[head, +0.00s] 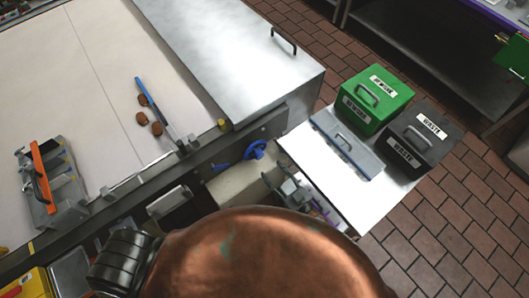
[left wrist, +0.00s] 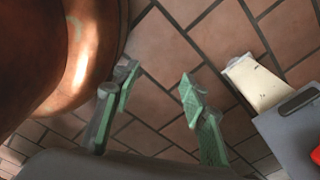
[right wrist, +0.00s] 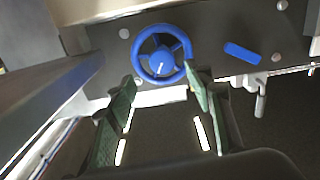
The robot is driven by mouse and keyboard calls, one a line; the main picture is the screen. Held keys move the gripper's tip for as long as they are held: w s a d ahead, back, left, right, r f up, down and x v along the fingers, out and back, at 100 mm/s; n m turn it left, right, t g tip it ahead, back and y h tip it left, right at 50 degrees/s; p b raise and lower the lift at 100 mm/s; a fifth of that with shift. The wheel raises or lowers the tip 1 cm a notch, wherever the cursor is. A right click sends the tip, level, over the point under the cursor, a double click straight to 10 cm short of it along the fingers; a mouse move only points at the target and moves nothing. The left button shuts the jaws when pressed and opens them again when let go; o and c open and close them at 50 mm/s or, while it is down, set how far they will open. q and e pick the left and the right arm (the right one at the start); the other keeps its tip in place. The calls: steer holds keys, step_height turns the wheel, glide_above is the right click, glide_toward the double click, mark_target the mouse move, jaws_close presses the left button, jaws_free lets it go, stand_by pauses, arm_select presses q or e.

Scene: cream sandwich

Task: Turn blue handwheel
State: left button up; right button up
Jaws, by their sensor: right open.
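The blue handwheel (head: 255,150) is mounted on the dark side panel below the long table. In the right wrist view the handwheel (right wrist: 161,61) faces the camera, with its rim and spokes showing. My right gripper (right wrist: 163,88) is open, with one green fingertip at the wheel's lower left and the other at its lower right. The right fingertip overlaps the rim's edge in the picture; I cannot tell whether it touches. In the head view my right gripper (head: 276,180) is just below the wheel. My left gripper (left wrist: 156,88) is open and empty above the tiled floor.
A blue handle (right wrist: 242,52) is right of the wheel on the panel. A white stand (head: 350,206) beside it holds a grey case (head: 343,148), a green bin (head: 372,97) and a black waste bin (head: 420,140). Brown tiled floor (head: 470,215) is clear at right.

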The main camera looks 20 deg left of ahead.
mark_target(261, 157)
steer(key=p+x, duration=0.1)
steer(key=x, duration=0.7)
steer(key=shift+s+r, duration=0.15)
steer(key=shift+c, duration=0.2)
steer(key=c, duration=1.1)
